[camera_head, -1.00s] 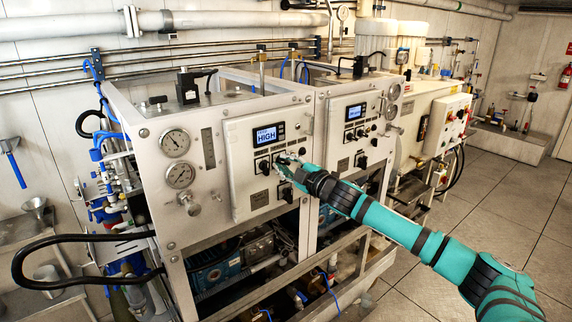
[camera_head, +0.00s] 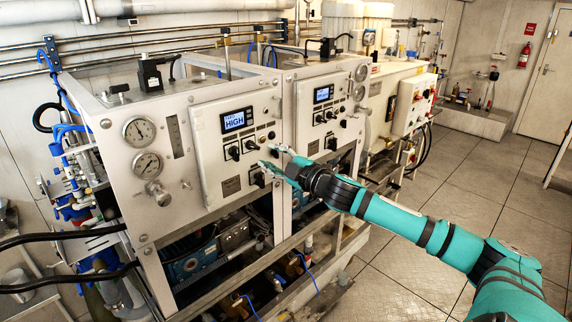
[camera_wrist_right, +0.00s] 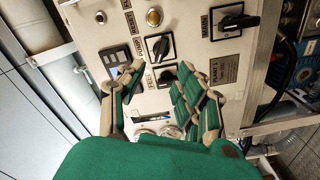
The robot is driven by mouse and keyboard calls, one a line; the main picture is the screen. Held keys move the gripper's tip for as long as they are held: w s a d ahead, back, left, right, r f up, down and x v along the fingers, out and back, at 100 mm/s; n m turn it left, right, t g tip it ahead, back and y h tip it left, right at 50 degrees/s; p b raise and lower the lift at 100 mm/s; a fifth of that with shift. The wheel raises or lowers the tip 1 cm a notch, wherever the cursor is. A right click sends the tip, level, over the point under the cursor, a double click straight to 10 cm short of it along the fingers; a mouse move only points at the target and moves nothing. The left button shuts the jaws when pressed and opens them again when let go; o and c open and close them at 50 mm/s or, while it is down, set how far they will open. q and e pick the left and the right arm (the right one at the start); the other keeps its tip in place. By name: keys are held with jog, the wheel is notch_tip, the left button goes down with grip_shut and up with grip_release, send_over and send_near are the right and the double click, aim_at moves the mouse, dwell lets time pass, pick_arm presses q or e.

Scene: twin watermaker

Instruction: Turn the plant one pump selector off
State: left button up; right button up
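The left cabinet's white control panel (camera_head: 235,140) has a lit display reading HIGH and several black selectors. Two selectors, the left one (camera_head: 234,153) and the right one (camera_head: 251,146), sit side by side under the display; a third, lower selector (camera_head: 258,179) is below them. My right gripper (camera_head: 272,161) is open at the panel's right edge, in front of it. In the right wrist view, a selector (camera_wrist_right: 166,77) shows between the open fingers, with no visible grip on it. Another selector (camera_wrist_right: 160,47) and the MAIN selector (camera_wrist_right: 234,22) lie beyond the fingertips. My left gripper is out of view.
A second, similar panel (camera_head: 323,113) stands to the right of the first. Pressure gauges (camera_head: 139,130) are on the left. A metal frame rail (camera_head: 290,245) runs low in front of the cabinets. Open tiled floor (camera_head: 420,215) lies to the right.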

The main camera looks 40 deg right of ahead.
jog(key=shift+s+d, duration=0.15)
jog(key=shift+s, duration=2.3)
jog(key=shift+f, duration=0.1)
